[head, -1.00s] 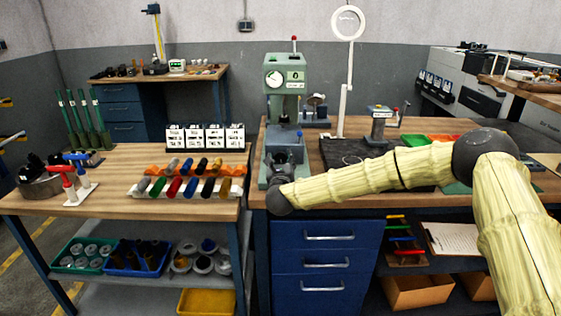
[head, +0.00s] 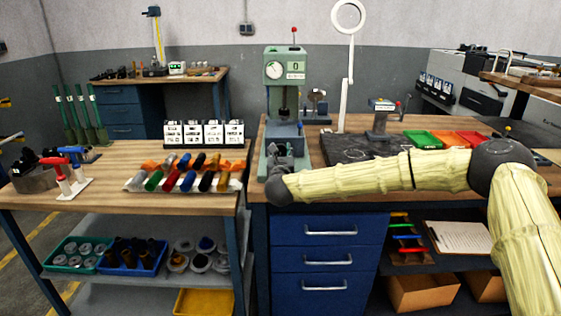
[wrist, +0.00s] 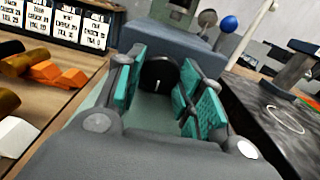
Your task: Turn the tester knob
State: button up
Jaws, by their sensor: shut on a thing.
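The tester (head: 287,70) is a green upright machine at the left end of the workbench, with a round white dial on its head and a red-tipped lever on top. The tester knob (wrist: 158,73) is round and black with a short white mark, and faces me low on the tester in the wrist view. My gripper (wrist: 160,88) is shut on it, with teal-padded fingers to its left and right. In the head view my wrist (head: 279,188) hides the knob.
A row of white labelled boxes (head: 203,134) and a rack of coloured cylinders (head: 185,184) stand on the wooden table to the left. A dark mat (head: 350,147) and a magnifier lamp (head: 347,70) are right of the tester. A blue ball (wrist: 229,24) sticks up behind the fingers.

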jog(key=shift+f+m+b, duration=0.25)
jog(key=shift+m+b, duration=0.15)
jog(key=shift+b, duration=0.2)
jog(key=shift+r, duration=0.25)
jog(key=o, duration=1)
jog(key=s, duration=1.2)
